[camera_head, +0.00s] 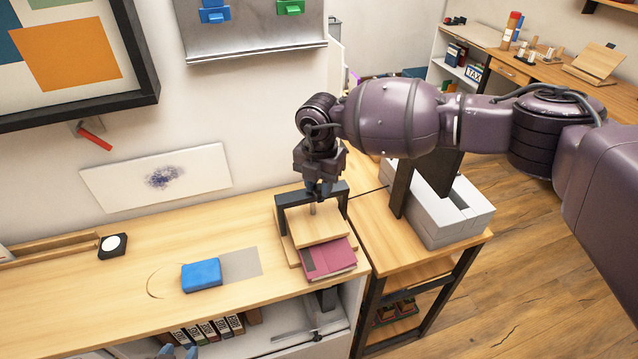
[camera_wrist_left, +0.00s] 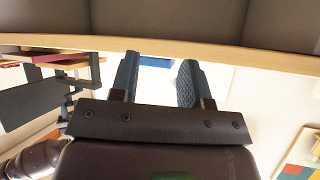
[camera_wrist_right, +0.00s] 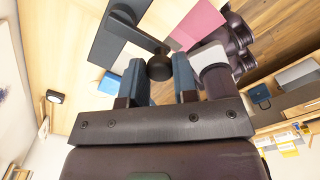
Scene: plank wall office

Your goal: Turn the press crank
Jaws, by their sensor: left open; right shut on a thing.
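The press stands at the right end of the workbench, with a dark frame (camera_head: 283,225) around a wooden plate (camera_head: 318,229). A maroon book (camera_head: 330,259) lies under the plate and sticks out in front. My right gripper (camera_head: 319,187) is above the press frame and hides most of the crank from the head. In the right wrist view, my right gripper (camera_wrist_right: 158,80) is shut on the dark round crank knob (camera_wrist_right: 160,67), with the crank arm (camera_wrist_right: 135,32) leading away. My left gripper (camera_wrist_left: 158,80) is open and empty, below the bench's front edge; its fingertips (camera_head: 177,351) barely show in the head view.
A blue block (camera_head: 201,275) lies on the bench beside a grey rectangle (camera_head: 244,262). A black-and-white round device (camera_head: 113,245) sits further left. A side table (camera_head: 385,240) with a grey box (camera_head: 440,225) stands right of the press. The bench's left middle is clear.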

